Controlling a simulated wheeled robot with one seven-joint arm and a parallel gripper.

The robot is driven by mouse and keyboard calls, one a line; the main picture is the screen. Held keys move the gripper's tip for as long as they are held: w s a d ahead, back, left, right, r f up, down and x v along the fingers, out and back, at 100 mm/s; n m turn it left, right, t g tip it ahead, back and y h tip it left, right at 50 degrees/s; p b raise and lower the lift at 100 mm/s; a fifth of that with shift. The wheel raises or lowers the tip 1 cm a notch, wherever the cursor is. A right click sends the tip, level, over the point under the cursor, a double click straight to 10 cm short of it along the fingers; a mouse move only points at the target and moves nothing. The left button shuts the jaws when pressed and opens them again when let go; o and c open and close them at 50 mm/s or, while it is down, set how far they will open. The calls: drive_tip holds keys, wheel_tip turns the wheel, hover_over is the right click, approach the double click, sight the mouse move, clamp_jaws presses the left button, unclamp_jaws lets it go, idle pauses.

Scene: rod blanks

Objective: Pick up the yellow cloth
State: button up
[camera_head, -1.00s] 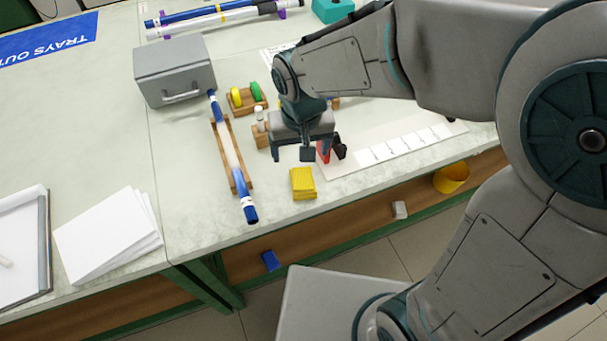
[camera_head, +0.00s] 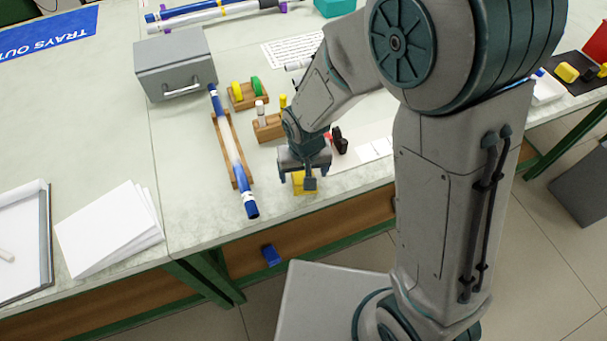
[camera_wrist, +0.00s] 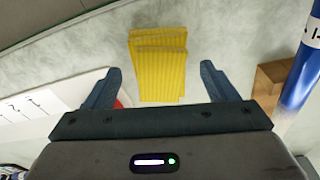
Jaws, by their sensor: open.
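The yellow cloth (camera_head: 304,186) is a folded, ribbed square lying flat near the front edge of the workbench. In the wrist view the cloth (camera_wrist: 158,64) shows between and ahead of my two fingers, with bench showing on both sides of it. My gripper (camera_head: 298,187) points down over the cloth and hides part of it in the head view. In the wrist view my gripper (camera_wrist: 168,80) is open and empty, one finger to each side of the cloth. I cannot tell how high the fingers are above the bench.
A blue-ended rod (camera_head: 233,150) lies in a wooden cradle (camera_head: 241,180) left of the cloth. A wooden block (camera_head: 268,128) with small pegs stands behind my gripper. A black and red item (camera_head: 339,140) is close on the right. The bench front edge is near.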

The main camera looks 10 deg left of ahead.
sight(303, 173)
drive_tip(key=shift+f, duration=0.25)
drive_tip(key=c, duration=1.1)
drive_tip(key=shift+o, duration=0.2)
drive_tip(key=shift+r, duration=0.1)
drive_tip(key=shift+r, duration=0.5)
wheel_tip(303, 173, up, 3)
drive_tip(key=shift+w+f, duration=0.1)
drive_tip(key=shift+f, duration=0.05)
drive_tip(key=d+r, duration=0.2)
drive_tip(key=d, duration=0.2)
drive_tip(key=s+d+r, duration=0.1)
drive_tip(key=d+r, duration=0.1)
drive_tip(key=d, duration=0.1)
drive_tip(key=s+d+r, duration=0.1)
drive_tip(key=d+r, duration=0.2)
drive_tip(key=d, duration=0.1)
drive_tip(key=shift+d, duration=0.3)
